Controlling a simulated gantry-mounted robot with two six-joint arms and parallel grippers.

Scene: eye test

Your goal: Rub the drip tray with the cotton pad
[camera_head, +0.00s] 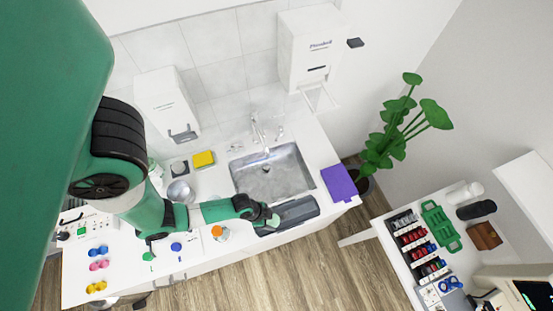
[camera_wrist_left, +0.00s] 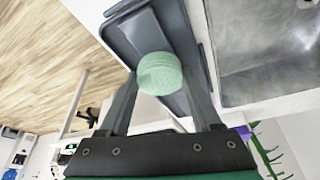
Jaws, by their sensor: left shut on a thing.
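My left gripper (camera_head: 268,219) is shut on a round, pale green cotton pad (camera_head: 273,222) at the front edge of the counter. In the left wrist view, the cotton pad (camera_wrist_left: 160,74) sits between the two grey fingers of the left gripper (camera_wrist_left: 158,84). The dark grey, long drip tray (camera_head: 298,211) lies in front of the sink, and the pad is over its left part. In the left wrist view, the pad covers part of the drip tray (camera_wrist_left: 180,35); I cannot tell whether they touch. My right gripper is not in view.
The steel sink (camera_head: 285,177) is behind the tray. A purple cloth (camera_head: 339,182) lies to its right and a yellow sponge (camera_head: 203,159) to the back left. An orange-and-white item (camera_head: 220,233) stands left of the gripper. A plant (camera_head: 392,135) stands beyond the counter's right end.

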